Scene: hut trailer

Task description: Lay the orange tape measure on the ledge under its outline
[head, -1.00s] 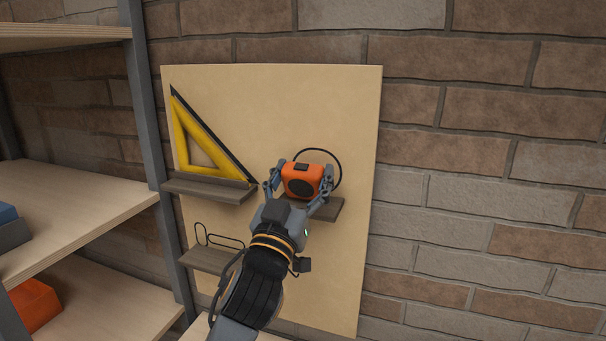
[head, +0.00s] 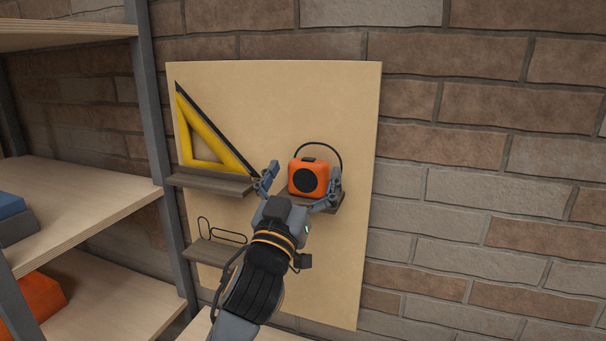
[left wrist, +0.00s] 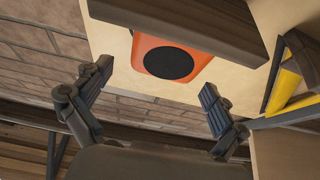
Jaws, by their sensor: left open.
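The orange tape measure (head: 309,177), with a round black face, sits on the small grey-brown ledge (head: 337,205) at the right of the wooden board. Its round black outline (head: 325,145) shows on the board behind and above it. My left gripper (head: 300,186) is open, with its fingers apart on either side and a little in front of the tape measure. In the left wrist view the gripper (left wrist: 155,92) is open and empty. My right gripper is not in view.
A yellow set square (head: 205,140) stands on another ledge (head: 212,184) to the left, close to my left finger. A lower-left ledge (head: 215,251) is empty under a looped outline. A shelf unit (head: 155,110) stands at the left, holding blue and orange items.

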